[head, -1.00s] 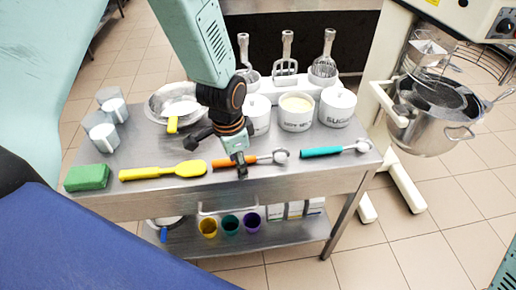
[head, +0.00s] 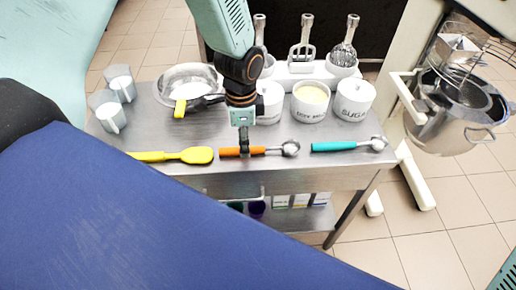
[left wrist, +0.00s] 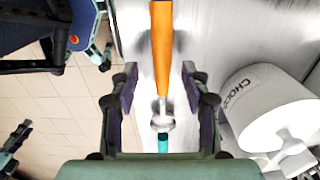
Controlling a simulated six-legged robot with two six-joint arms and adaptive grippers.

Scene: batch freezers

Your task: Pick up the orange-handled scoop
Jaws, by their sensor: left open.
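The orange-handled scoop (head: 257,151) lies on the metal table near its front edge, handle to the left and round metal bowl to the right. It also shows in the left wrist view (left wrist: 161,50), running lengthwise between the two fingers. My left gripper (head: 244,152) is just above the handle in the head view, its fingers partly overlapping it. In the left wrist view my left gripper (left wrist: 160,88) is open, with a finger on each side of the scoop and gaps to both.
A teal-handled scoop (head: 345,146) lies to the right and a yellow spatula (head: 185,156) to the left. White pots, including a sugar pot (head: 354,100), stand behind. A metal bowl (head: 187,84) and metal cups (head: 108,110) are at the back left.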

